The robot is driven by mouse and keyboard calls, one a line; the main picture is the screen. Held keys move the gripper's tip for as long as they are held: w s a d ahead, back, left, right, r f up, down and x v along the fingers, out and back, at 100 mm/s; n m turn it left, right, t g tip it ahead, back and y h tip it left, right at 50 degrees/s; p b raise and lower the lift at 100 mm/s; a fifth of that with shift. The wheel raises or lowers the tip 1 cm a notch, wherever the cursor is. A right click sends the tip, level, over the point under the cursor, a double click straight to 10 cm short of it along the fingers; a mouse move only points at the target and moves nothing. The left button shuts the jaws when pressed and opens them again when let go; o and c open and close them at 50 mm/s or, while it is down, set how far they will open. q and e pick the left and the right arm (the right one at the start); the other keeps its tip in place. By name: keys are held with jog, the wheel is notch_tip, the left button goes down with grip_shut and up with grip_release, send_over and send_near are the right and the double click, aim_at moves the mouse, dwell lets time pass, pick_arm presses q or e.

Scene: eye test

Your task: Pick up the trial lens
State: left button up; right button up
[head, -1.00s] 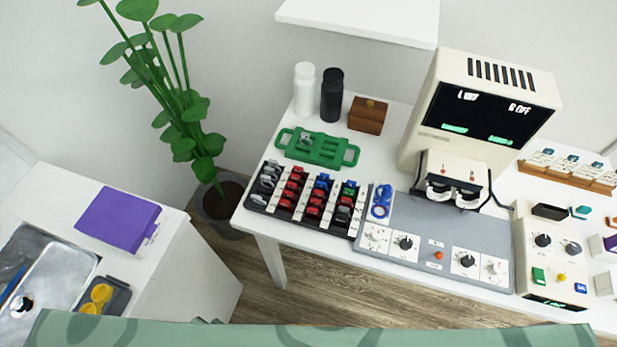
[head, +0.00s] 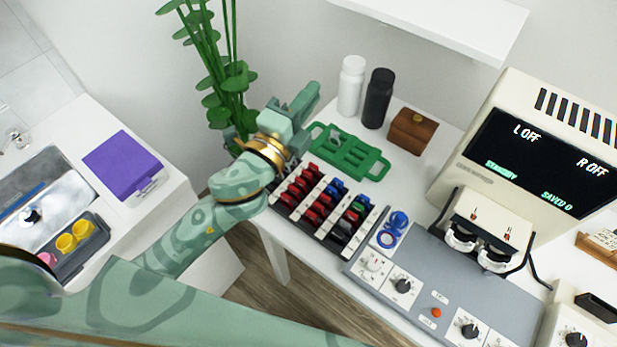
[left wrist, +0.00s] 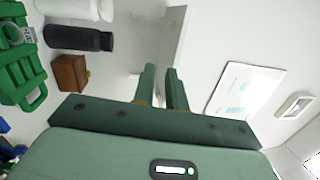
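A grey trial lens (head: 332,131) with a ring lies at the far left end of the green tray (head: 350,156). In the left wrist view the lens (left wrist: 20,34) and the tray (left wrist: 30,72) show at the left edge. My left gripper (head: 296,99) is left of the tray in the head view and hides part of its left end. In the left wrist view its fingers (left wrist: 161,80) stand apart with nothing between them. They point towards the wall, away from the lens. My right gripper is not in view.
A white bottle (head: 351,86), a black bottle (head: 376,98) and a wooden box (head: 412,131) stand behind the tray. A rack of coloured lenses (head: 328,205) is in front, partly behind my left arm. A plant (head: 228,95) is close to the gripper. A shelf (head: 450,25) hangs above.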

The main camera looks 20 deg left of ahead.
pick_arm(q)
jog(key=s+d+r+m+g+h, duration=0.1)
jog(key=d+r+m+g+h, duration=0.5)
jog(key=d+m+h, duration=0.85)
jog(key=m+g+y, duration=1.5)
jog(key=m, duration=0.7)
send_near(306, 172)
jog(key=b+x, duration=0.1)
jog(key=x, duration=0.2)
jog(key=shift+f+b, duration=0.15)
jog(key=shift+b, duration=0.25)
jog(key=b+x, duration=0.1)
jog(key=x, duration=0.5)
grip_shut()
